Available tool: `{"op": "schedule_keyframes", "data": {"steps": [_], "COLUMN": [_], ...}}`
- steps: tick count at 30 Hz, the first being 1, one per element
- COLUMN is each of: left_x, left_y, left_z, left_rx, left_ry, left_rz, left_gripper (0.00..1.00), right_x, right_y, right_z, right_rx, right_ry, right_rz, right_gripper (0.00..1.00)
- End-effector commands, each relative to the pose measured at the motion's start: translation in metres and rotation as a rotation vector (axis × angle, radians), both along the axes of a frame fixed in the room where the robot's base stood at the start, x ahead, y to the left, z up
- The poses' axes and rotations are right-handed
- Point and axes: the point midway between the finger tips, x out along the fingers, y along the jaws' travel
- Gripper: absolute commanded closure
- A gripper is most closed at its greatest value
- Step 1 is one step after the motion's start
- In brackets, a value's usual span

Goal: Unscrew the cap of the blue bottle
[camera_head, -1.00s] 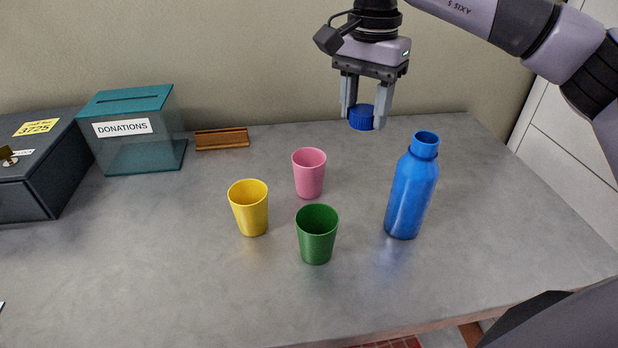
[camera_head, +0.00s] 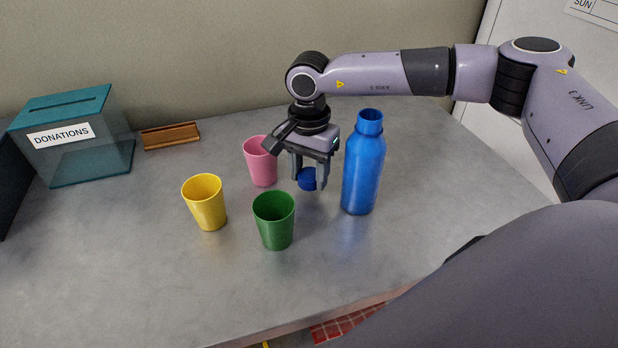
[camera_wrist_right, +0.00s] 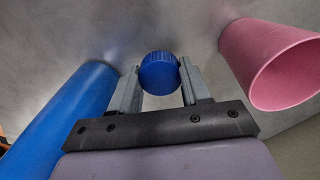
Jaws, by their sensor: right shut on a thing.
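The blue bottle (camera_head: 363,170) stands upright on the grey counter with its neck open and no cap on it. The blue cap (camera_head: 307,182) is off the bottle, between the fingers of my right gripper (camera_head: 309,180). In the right wrist view the cap (camera_wrist_right: 159,71) sits between both fingertips, and my right gripper (camera_wrist_right: 160,78) is shut on it. The bottle (camera_wrist_right: 67,118) is to the left in that view. The gripper is low, left of the bottle and close to the counter; whether the cap touches the counter I cannot tell. My left gripper is not in view.
A pink cup (camera_head: 259,163) stands just left of my right gripper; it also shows in the right wrist view (camera_wrist_right: 245,50). A green cup (camera_head: 274,226) and a yellow cup (camera_head: 205,206) stand nearby. A donations box (camera_head: 90,158) and a wooden holder (camera_head: 170,138) are farther left. Counter (camera_head: 400,250) is bare at front right.

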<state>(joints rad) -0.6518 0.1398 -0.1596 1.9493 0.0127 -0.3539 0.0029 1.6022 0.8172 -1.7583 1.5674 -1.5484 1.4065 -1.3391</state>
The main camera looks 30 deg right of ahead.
Motion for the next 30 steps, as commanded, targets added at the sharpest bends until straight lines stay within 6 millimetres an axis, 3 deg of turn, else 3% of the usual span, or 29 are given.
{"op": "schedule_keyframes", "data": {"steps": [5,17,18,19,30], "left_x": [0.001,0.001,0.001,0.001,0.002], "left_y": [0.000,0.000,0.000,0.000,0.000], "left_z": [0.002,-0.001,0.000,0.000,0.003], "left_rx": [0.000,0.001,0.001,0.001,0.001], "left_ry": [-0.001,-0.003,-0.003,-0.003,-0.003], "left_rz": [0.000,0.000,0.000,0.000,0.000], "left_gripper": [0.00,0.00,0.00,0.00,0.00], "right_x": [0.000,0.000,0.000,0.000,0.000], "right_y": [0.000,0.000,0.000,0.000,0.000], "right_z": [-0.021,-0.028,-0.026,-0.026,-0.022], "right_rx": [0.000,0.000,0.000,0.000,0.000], "right_ry": [0.000,0.000,0.000,0.000,-0.001], "right_rz": [0.001,0.000,0.000,0.000,0.000], "right_gripper": [0.90,0.90,0.40,0.31,0.28]}}
